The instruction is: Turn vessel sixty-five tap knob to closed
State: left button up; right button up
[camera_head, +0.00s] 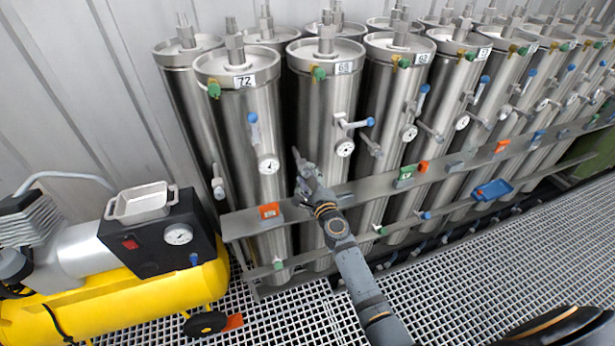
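Steel vessels stand in a row behind a metal rail. The front ones carry small white labels: the leftmost front vessel (232,180) reads 72, the second vessel (318,110) seems to read 68. The third front vessel's label (422,58) is too small to read surely, so I cannot tell which vessel is sixty-five. Blue-handled taps show on the fronts: the 72 handle (253,119) points up, the second vessel's handle (366,122) lies sideways, the third's (423,92) points up. My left gripper is out of view.
The rail (340,190) crosses the vessels at my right gripper's height, with orange and green tags on it. A blue tray (493,189) is at right. A yellow compressor (120,300) with a metal tray on top stands at left. The grating floor (470,285) is open in front.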

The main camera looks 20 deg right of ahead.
jog(key=shift+s, duration=0.15)
jog(key=s, duration=1.1)
jog(key=shift+s+d, duration=0.25)
jog(key=shift+s, duration=0.1)
jog(key=shift+r, duration=0.1)
jog(key=s+f+n+g, duration=0.3)
jog(key=s+f+n, duration=0.2)
jog(key=f, duration=0.7)
jog(key=s+d+f+n+g, duration=0.1)
jog(key=s+f+n+g, duration=0.3)
jog(key=f, duration=0.7)
jog(key=s+f+n+g, duration=0.2)
jog(key=s+f+n, duration=0.35)
jog(key=f, duration=0.65)
jog(key=s+d+f+n+g, duration=0.2)
jog(key=s+f, duration=0.3)
jog(key=s, duration=0.4)
jog(key=s+d+f+n+g+h, duration=0.1)
jog(key=s+f+n, duration=0.4)
jog(key=s, duration=0.5)
jog(key=s+d+f+n+g, duration=0.3)
jog(key=s+d+f+g, duration=0.1)
jog(key=s, duration=0.6)
jog(key=shift+f+g, duration=0.4)
jog(key=shift+f, duration=0.05)
